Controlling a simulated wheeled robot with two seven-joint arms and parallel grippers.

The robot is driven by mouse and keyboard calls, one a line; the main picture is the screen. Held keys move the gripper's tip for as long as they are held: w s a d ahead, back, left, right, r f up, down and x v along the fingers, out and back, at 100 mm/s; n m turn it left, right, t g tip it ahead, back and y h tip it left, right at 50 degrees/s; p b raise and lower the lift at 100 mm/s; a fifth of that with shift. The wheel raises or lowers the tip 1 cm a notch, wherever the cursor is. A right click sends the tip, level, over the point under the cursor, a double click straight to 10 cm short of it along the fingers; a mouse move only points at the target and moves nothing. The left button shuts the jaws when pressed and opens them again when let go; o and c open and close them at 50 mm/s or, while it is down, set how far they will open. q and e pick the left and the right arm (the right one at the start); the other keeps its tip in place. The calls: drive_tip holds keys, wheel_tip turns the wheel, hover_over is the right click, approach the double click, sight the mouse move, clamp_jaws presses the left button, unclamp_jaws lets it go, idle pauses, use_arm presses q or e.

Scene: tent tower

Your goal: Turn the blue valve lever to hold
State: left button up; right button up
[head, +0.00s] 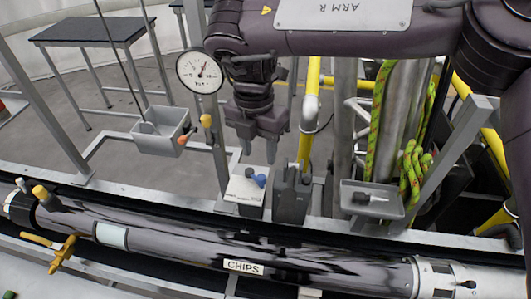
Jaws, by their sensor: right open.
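A small blue knob-like part (260,181) sits on top of a white and grey box (243,190) near the middle of the head view, and it may be the valve lever. A darker blue round part shows just beside it. The lever's setting and any hold mark are too small to read. My right gripper (258,150) points down with its fingers apart and empty. In the picture it is just above the blue part, apart from it. My left gripper is not in view.
A dark grey block (292,195) stands right of the box. A pressure gauge (199,71) and a grey bin (162,131) are to the left. A grey tray (372,199) is to the right. A long metal tube labelled CHIPS (340,273) crosses the front.

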sight(261, 177)
drive_tip(key=shift+w+d+f, duration=0.1)
drive_tip(key=shift+w+f, duration=0.1)
drive_tip(key=shift+w, duration=0.15)
drive_tip(key=shift+f+p, duration=0.3)
drive_tip(key=shift+f, duration=0.1)
drive_tip(key=f, duration=0.1)
drive_tip(key=s+f+p, duration=0.1)
drive_tip(key=f, duration=0.1)
drive_tip(key=shift+s+f+p, duration=0.2)
drive_tip(key=shift+p, duration=0.1)
wheel_tip(261, 177, down, 2)
drive_tip(key=shift+w+f+p, duration=0.1)
drive_tip(key=shift+p, duration=0.2)
drive_tip(key=shift+w+f, duration=0.15)
drive_tip(key=shift+f, duration=0.25)
drive_tip(key=c, duration=0.9)
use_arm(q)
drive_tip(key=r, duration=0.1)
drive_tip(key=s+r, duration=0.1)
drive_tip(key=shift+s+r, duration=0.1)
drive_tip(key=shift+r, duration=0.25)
use_arm(e)
clamp_jaws()
